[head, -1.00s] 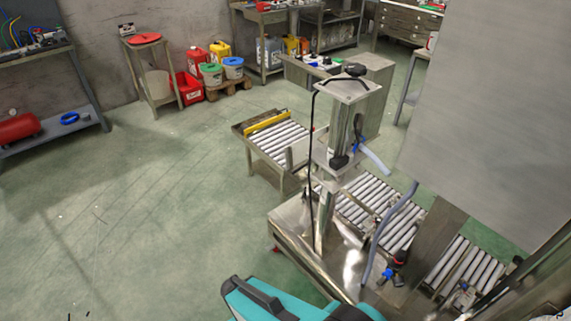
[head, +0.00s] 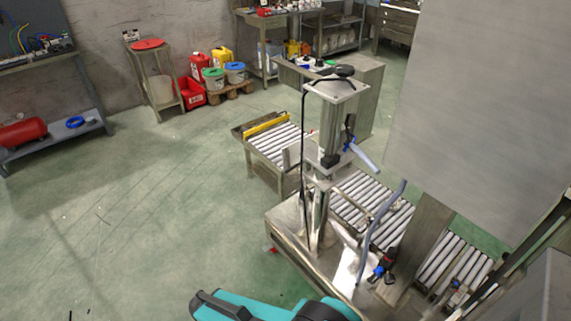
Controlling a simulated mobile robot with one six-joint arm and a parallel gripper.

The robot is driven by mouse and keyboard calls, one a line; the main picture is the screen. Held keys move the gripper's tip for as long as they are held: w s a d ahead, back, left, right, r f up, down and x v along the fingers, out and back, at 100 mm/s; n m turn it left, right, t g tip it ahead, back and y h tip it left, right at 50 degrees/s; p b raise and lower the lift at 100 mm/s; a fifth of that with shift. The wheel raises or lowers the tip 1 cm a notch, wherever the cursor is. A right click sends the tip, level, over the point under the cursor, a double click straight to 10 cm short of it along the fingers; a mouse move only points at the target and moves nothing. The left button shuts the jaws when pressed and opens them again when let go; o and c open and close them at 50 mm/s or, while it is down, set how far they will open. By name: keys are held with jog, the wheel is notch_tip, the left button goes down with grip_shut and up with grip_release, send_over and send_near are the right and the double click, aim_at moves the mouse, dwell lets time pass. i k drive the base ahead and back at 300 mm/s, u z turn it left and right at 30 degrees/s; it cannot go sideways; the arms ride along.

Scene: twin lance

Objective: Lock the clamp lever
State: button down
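A filling machine with an upright metal column (head: 333,112) stands on a steel frame right of centre in the head view. A small blue part (head: 349,142) sits on the side of its head, beside a grey-blue tube that slants down to the right. A second small blue and black fitting (head: 381,268) sits low on the frame, with red beside it. Either could belong to the clamp lever; at this size I cannot tell which, or whether it is locked. My gripper is not in view.
Roller conveyors (head: 375,205) run through the machine. A large grey panel (head: 470,110) blocks the right side. A cable (head: 303,140) hangs along the column. Open green floor (head: 140,220) lies to the left. Shelves, buckets (head: 213,78) and a red crate (head: 190,94) stand at the back wall.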

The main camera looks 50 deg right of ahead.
aim_at(293, 167)
jog(key=u, duration=0.05)
jog(key=i, duration=0.95)
jog(key=u, duration=0.1)
jog(key=k, duration=0.9)
jog(key=z, duration=0.15)
jog(key=i, duration=0.55)
jog(key=u, duration=0.05)
